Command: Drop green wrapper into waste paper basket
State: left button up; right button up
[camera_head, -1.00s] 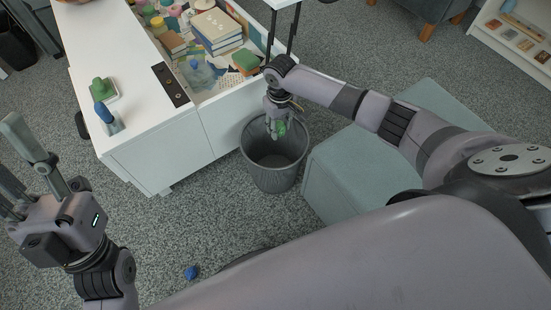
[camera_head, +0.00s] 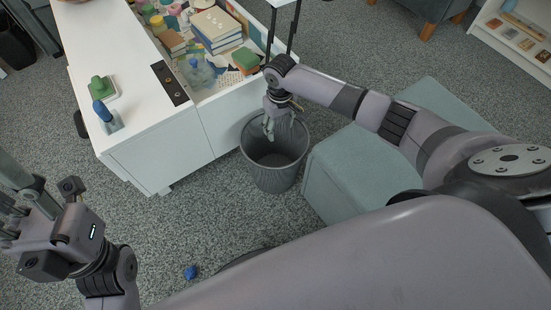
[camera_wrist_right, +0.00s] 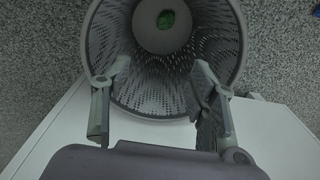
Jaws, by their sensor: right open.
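The green wrapper (camera_wrist_right: 166,20) lies on the floor inside the waste paper basket in the right wrist view. In the head view it is hidden. The basket (camera_head: 262,172) is a dark grey mesh bin standing upright on the carpet, and its wall shows in the right wrist view (camera_wrist_right: 105,35). My right gripper (camera_head: 269,130) is over the basket's mouth. In the right wrist view its fingers (camera_wrist_right: 160,75) are spread apart with nothing between them. My left gripper (camera_head: 15,195) is at the left edge, away from the basket, its fingers partly cut off.
A white desk (camera_head: 150,150) with an open drawer of books (camera_head: 216,28), bottles and papers stands left of and behind the basket. A teal ottoman (camera_head: 345,175) is close on the right. A small blue item (camera_head: 190,272) lies on the carpet. Open carpet lies in front.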

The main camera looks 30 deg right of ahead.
jog(key=shift+r, duration=0.1)
notch_tip(320, 180, up, 12)
dwell(0.6)
dwell(0.4)
